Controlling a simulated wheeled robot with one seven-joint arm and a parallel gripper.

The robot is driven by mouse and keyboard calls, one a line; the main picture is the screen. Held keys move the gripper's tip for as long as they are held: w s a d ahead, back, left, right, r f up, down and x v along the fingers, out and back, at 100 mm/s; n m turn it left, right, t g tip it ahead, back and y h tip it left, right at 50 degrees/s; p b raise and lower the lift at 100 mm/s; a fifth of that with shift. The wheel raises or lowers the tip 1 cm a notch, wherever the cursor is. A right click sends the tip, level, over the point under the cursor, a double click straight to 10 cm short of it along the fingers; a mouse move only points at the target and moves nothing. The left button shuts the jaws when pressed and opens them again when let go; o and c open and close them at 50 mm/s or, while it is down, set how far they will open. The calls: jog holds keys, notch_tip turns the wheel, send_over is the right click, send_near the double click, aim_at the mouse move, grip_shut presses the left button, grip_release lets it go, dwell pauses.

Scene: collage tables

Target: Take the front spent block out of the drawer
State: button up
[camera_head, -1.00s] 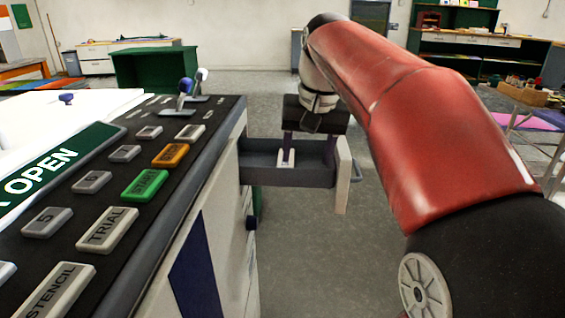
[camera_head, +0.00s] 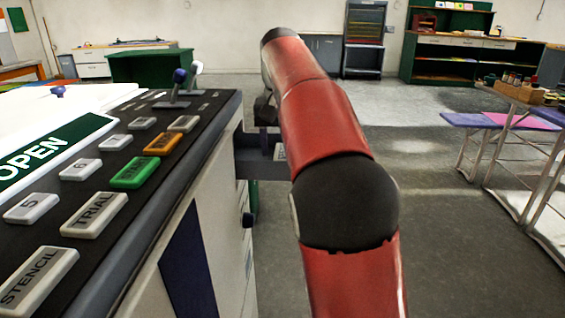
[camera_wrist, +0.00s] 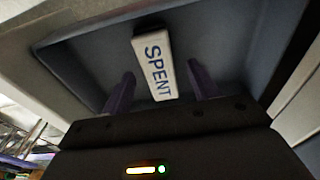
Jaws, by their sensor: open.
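The drawer (camera_head: 252,166) is a dark grey tray pulled out from the side of the machine; my red arm hides its right part in the head view. In the wrist view the drawer (camera_wrist: 75,75) holds a white block marked SPENT (camera_wrist: 157,65) in dark blue letters. My gripper (camera_wrist: 161,72) is open, with one purple finger on each side of this block and a gap showing at both sides. I cannot tell how deep the fingers reach. Only one block shows. My arm hides most of the gripper in the head view.
The machine's button panel (camera_head: 140,165) with labelled keys and levers stands on the left, beside the drawer. A purple-topped table (camera_head: 480,120) stands to the right. A green cabinet (camera_head: 153,66) stands at the back.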

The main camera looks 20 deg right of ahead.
jog(key=shift+f, duration=0.6)
